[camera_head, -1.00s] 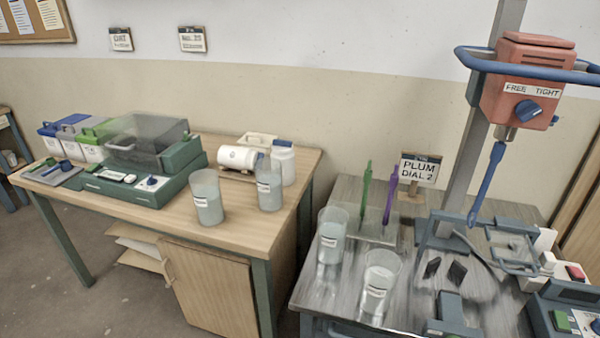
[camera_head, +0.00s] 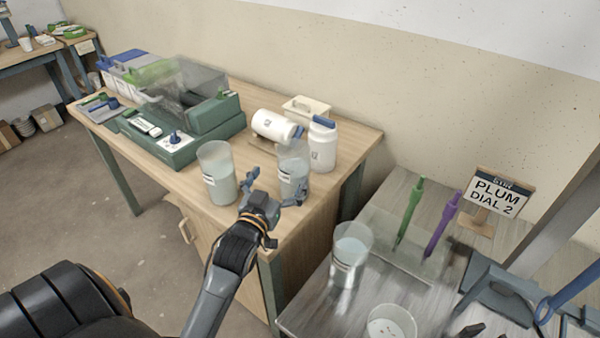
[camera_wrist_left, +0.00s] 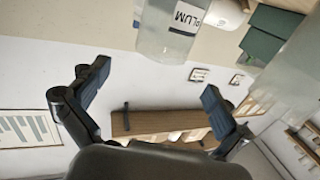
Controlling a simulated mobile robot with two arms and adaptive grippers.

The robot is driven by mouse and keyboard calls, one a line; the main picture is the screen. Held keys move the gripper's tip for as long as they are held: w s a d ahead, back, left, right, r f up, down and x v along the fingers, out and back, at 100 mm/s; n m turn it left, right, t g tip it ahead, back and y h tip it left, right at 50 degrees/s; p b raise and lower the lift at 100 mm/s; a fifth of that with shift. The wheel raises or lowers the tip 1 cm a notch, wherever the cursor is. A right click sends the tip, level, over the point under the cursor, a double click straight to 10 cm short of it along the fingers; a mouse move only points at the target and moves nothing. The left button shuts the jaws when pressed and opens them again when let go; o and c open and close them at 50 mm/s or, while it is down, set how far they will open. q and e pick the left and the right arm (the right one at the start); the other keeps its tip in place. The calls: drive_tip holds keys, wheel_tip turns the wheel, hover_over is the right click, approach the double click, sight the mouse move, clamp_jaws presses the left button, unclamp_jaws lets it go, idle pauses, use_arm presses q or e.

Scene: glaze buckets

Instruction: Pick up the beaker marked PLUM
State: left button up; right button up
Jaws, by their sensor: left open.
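A clear beaker with pale liquid (camera_head: 292,165) stands upright near the front right corner of the wooden table. My left gripper (camera_head: 277,190) is open just in front of it, fingers towards its sides. In the left wrist view, a beaker labelled PLUM (camera_wrist_left: 165,42) shows upside down at the top, beyond the open, empty fingers (camera_wrist_left: 155,85). It appears to be the same beaker; in the head view its label is hidden or unreadable. A second similar beaker (camera_head: 217,172) stands to its left. My right gripper is not in view.
A white jar (camera_head: 322,147) stands close behind the beaker, beside a lying white container (camera_head: 272,126). A green machine (camera_head: 180,140) is at left. The metal table (camera_head: 390,285) at right holds two more beakers and a PLUM DIAL 2 sign (camera_head: 494,197).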

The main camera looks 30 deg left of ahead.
sight(289, 160)
use_arm(q)
drive_tip(key=x, duration=0.4)
drive_tip(key=shift+w+a, duration=0.1)
drive_tip(key=shift+w, duration=0.3)
drive_tip(key=shift+w+a, duration=0.1)
drive_tip(key=shift+w, duration=0.35)
drive_tip(key=x, duration=0.3)
drive_tip(key=p+x, duration=0.1)
drive_tip(key=x, duration=0.1)
drive_tip(key=shift+s+a+f, duration=0.1)
drive_tip(key=shift+a+f, duration=0.05)
drive_tip(key=shift+f, duration=0.15)
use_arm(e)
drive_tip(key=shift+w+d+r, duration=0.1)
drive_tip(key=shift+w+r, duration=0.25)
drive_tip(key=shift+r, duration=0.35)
use_arm(q)
drive_tip(key=shift+c, duration=0.4)
drive_tip(key=c, duration=1.4)
drive_tip(key=shift+r, duration=0.2)
drive_tip(key=c, duration=0.3)
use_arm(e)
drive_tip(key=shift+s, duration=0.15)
use_arm(q)
drive_tip(key=shift+r, duration=0.15)
